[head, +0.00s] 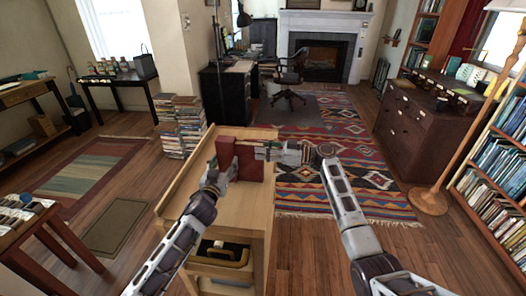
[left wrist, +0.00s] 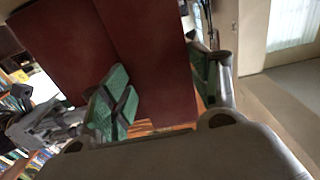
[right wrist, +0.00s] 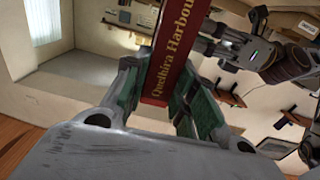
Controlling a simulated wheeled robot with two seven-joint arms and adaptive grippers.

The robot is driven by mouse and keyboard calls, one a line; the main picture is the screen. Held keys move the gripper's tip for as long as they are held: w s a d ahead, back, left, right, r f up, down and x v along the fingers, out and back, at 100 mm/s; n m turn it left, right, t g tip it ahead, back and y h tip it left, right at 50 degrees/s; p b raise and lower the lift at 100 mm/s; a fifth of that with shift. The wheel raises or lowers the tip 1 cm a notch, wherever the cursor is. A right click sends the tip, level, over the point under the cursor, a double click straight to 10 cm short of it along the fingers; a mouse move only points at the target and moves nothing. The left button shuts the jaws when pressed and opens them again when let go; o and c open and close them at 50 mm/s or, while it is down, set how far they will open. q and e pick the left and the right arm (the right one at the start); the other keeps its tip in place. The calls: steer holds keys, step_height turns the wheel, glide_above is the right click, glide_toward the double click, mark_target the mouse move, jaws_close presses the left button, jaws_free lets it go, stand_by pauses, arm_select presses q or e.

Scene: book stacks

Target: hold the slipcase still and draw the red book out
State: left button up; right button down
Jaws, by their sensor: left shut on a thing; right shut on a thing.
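The dark red slipcase (head: 226,153) stands upright on a wooden cart top in the head view. My left gripper (head: 222,172) is shut on it from the near left side. In the left wrist view the slipcase (left wrist: 155,65) fills the space between the green finger pads. My right gripper (head: 278,151) reaches in from the right. In the right wrist view it is shut on the red book (right wrist: 171,55), whose spine carries gold lettering between the pads. I cannot tell how far the book stands out of the slipcase, as my grippers and the slipcase cover the join.
The wooden cart top (head: 195,190) has a raised left edge and is bare towards the front. Stacked books (head: 180,125) stand on the floor behind left. A patterned rug (head: 340,170) lies to the right, with a dark chest of drawers (head: 425,125) beyond.

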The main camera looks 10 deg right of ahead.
steer(key=shift+d, duration=0.25)
steer(key=shift+s+d, duration=0.3)
steer(key=shift+d, duration=0.3)
steer(key=shift+s+d, duration=0.15)
steer(key=shift+d, duration=0.25)
steer(key=shift+s+d, duration=0.15)
steer(key=shift+d, duration=0.25)
steer(key=shift+s+d, duration=0.15)
steer(key=shift+d, duration=0.2)
stand_by(0.4)
steer(key=shift+s+d, duration=0.25)
steer(key=shift+d, duration=0.45)
steer(key=shift+d, duration=0.1)
steer(key=shift+r, duration=0.2)
step_height(320, 180, up, 7)
stand_by(1.4)
